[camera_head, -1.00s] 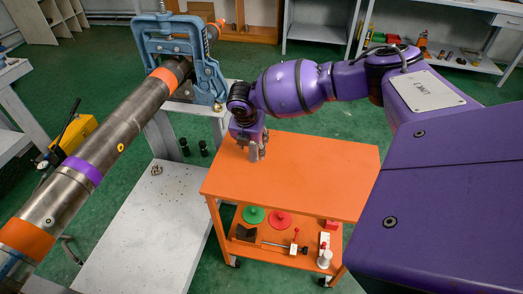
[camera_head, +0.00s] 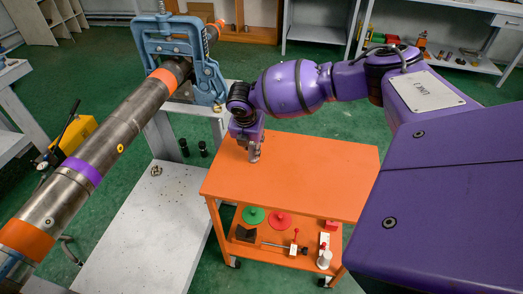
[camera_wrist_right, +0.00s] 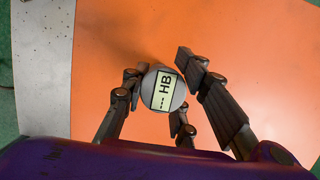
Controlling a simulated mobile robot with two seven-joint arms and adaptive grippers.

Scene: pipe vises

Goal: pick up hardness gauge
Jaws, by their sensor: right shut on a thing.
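The hardness gauge is a grey cylinder (camera_wrist_right: 163,90) whose round top carries a pale display reading "HB". In the right wrist view it stands between the dark fingers of my right gripper (camera_wrist_right: 158,68), which is shut on it. In the head view the right gripper (camera_head: 252,143) points down at the left back part of the orange cart top (camera_head: 310,180), and the gauge shows only as a small grey shape (camera_head: 255,154) there. I cannot tell whether its base touches the cart. My left gripper is not in view.
A long steel pipe (camera_head: 120,128) in a blue vise (camera_head: 178,45) runs along the left, beside a pale bench plate (camera_head: 150,235). The cart's lower shelf holds green (camera_head: 253,215) and red (camera_head: 279,220) discs and small tools. The rest of the cart top is clear.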

